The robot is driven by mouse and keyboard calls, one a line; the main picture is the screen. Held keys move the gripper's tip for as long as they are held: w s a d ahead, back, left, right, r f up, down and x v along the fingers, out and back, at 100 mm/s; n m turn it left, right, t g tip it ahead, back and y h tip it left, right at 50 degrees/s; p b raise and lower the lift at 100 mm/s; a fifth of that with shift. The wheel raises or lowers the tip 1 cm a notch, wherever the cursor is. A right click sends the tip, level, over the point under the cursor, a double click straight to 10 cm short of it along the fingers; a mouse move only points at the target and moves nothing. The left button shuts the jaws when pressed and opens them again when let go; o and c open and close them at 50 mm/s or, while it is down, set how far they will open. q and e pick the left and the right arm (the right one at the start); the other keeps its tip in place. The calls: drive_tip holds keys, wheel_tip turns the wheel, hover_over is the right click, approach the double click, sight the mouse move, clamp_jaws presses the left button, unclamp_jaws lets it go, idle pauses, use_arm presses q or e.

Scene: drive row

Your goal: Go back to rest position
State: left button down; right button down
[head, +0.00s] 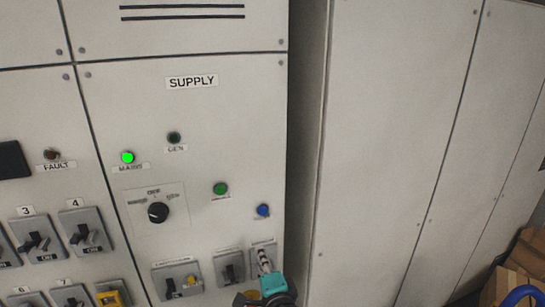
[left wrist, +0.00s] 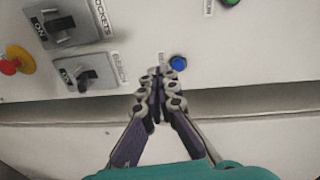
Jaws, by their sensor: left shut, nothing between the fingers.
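My left gripper (head: 264,262) is at the bottom of the head view, in front of the lower right part of the supply panel (head: 232,120). Its fingers are shut and empty, and they point up at the panel. In the left wrist view the shut fingers (left wrist: 158,80) are just below a blue button (left wrist: 178,62); I cannot tell if they touch the panel. The blue button (head: 263,211) shows above the gripper in the head view. My right gripper is in neither view.
The panel holds a rotary knob (head: 158,212), a green button (head: 221,189), a lit green mains lamp (head: 127,158) and several switches (head: 178,281). Plain cabinet doors (head: 390,130) stand to the right. Cardboard boxes (head: 522,268) and a blue curved object (head: 520,296) are at lower right.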

use_arm(q)
drive_tip(key=s+a+f+n+g+b, duration=0.35)
drive_tip(key=a+f, duration=0.35)
drive_tip(key=a, duration=0.3)
drive_tip(key=s+a+f+n+g+h+b, duration=0.2)
drive_tip(key=s+f+n+b, duration=0.1)
drive_tip(key=s+f+n, duration=0.2)
drive_tip(key=s+a+f+n+g+h+b, duration=0.2)
drive_tip(key=s+f+n, duration=0.3)
drive_tip(key=s+f, duration=0.3)
drive_tip(key=s+a+g+b, duration=0.1)
drive_tip(key=s, duration=0.1)
drive_tip(key=shift+s+a+f+g+h, duration=0.2)
drive_tip(key=shift+s+f+g+h, duration=0.1)
drive_tip(key=shift+s+f+g, duration=0.1)
drive_tip(key=shift+n, duration=0.25)
